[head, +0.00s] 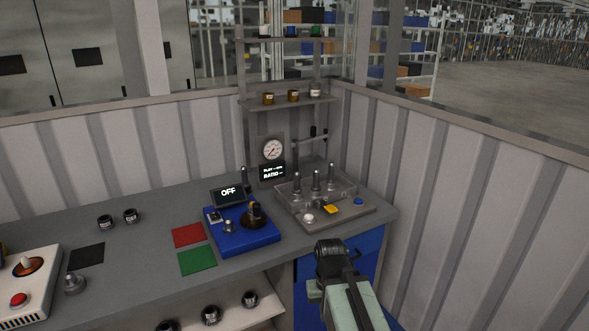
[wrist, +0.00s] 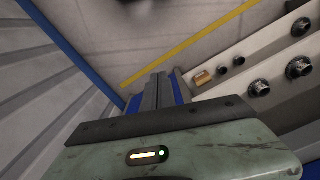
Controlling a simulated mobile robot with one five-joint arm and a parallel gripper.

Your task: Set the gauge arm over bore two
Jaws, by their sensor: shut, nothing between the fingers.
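The gauge station (head: 335,208) is a grey unit at the right end of the bench. Several upright metal posts stand on it. I cannot tell which of its bores is bore two. A thin horizontal gauge arm (head: 310,138) with a dark end is at the back of the station, beside a round dial (head: 272,149). A small display (head: 272,173) sits under the dial. My gripper (head: 330,245) is in front of the bench's right end, apart from the station. In the wrist view my gripper (wrist: 158,80) is shut and empty, with the floor and lower shelves beyond it.
A blue unit (head: 243,235) with a display reading OFF stands left of the station. Red (head: 187,235) and green (head: 197,259) mats lie beside it. A ribbed wall (head: 440,200) closes the right side. Lower shelves (head: 235,300) hold several dark round parts.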

